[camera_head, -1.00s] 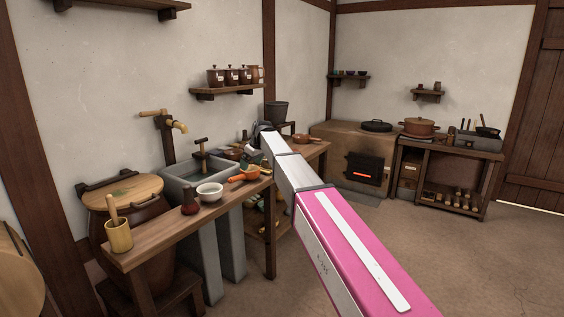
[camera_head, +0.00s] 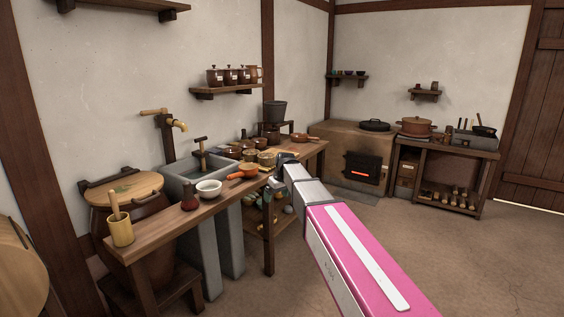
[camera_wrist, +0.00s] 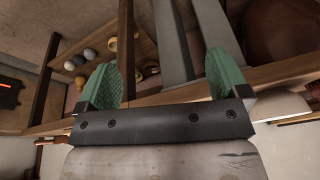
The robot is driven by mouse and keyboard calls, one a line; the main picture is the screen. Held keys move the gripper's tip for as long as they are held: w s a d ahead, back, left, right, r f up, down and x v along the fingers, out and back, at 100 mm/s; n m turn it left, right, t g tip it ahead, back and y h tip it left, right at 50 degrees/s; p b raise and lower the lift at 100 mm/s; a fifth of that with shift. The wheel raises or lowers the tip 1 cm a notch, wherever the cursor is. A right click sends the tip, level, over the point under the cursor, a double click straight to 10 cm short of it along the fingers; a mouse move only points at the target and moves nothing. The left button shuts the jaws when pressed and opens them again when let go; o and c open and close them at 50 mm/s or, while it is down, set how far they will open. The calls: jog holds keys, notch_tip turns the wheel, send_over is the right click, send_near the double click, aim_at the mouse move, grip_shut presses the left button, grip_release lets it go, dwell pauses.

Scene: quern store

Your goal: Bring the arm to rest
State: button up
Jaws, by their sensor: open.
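My gripper is open, with its two green fingers (camera_wrist: 162,80) apart and nothing held between them in the wrist view. In the head view my arm reaches forward from the lower right, and its far end is by the front edge of the wooden counter (camera_head: 168,232). The fingers are hard to make out there. The wrist view looks past the fingers at the counter's edge, its legs and a lower shelf with several round things (camera_wrist: 90,54).
A stone sink (camera_head: 190,178) stands behind. A stove with a glowing opening (camera_head: 362,168) is at the back. Floor at right is clear.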

jog(key=s+d+f+m, duration=0.2)
jog(key=s+d+f, duration=0.4)
jog(key=s, duration=0.3)
jog(key=s+d+f+m+g+h, duration=0.1)
jog(key=s+d+f+m, duration=0.2)
jog(key=s+d+f, duration=0.3)
jog(key=s+d+f+m+h, duration=0.1)
jog(key=s+d+f+m, duration=0.1)
jog(key=s+d+f, duration=0.4)
jog(key=s+d, duration=0.3)
jog(key=s, duration=0.4)
jog(key=shift+f+m+g, duration=0.15)
jog(key=shift+m+g, duration=0.15)
jog(key=shift+g, duration=0.1)
jog(key=shift+s, duration=0.1)
